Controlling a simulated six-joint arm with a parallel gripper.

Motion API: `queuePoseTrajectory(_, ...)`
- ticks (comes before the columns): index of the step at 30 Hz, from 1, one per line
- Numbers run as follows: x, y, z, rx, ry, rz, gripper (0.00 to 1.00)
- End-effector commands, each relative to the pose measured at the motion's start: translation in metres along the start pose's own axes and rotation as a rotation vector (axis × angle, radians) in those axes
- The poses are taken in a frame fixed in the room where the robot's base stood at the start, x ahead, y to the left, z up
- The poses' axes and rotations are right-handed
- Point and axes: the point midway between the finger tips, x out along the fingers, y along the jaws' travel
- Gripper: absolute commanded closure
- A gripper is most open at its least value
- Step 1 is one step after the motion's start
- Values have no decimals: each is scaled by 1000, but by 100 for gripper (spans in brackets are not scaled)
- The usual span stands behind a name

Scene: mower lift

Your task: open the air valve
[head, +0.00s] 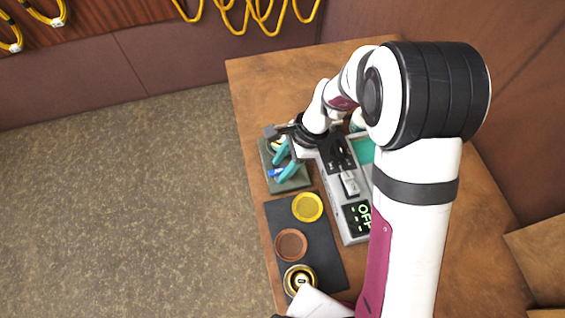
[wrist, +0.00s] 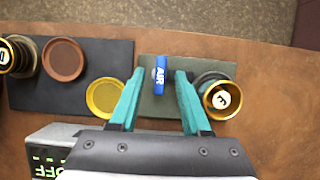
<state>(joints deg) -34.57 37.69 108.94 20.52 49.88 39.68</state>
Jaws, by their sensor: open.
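The air valve's blue handle, marked AIR (wrist: 160,76), stands on a dark green plate (wrist: 152,112) in the wrist view. It runs up and down in that picture. In the head view the blue handle (head: 275,172) shows small, partly hidden by a finger. My gripper (wrist: 160,73) is open, with one teal finger on each side of the handle in the wrist view. Gaps show on both sides, and I cannot tell the height of the fingertips over the handle. In the head view my gripper (head: 278,170) reaches down over the green plate (head: 292,184).
A brass-rimmed cup marked E (wrist: 222,99) stands right beside the right finger. A black mat (head: 322,238) holds a yellow disc (head: 307,207), a brown disc (head: 291,245) and a brass cup (head: 300,280). A grey box with an OFF display (head: 358,217) stands beside them.

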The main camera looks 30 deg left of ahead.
Motion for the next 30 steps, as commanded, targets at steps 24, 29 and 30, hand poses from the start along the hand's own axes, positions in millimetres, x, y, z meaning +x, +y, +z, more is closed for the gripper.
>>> queuePoseTrajectory(24,-1,-1,0,-39,-1,16,100)
queuePoseTrajectory(29,0,-2,0,-123,0,50,100)
queuePoseTrajectory(30,0,-2,0,-150,0,62,100)
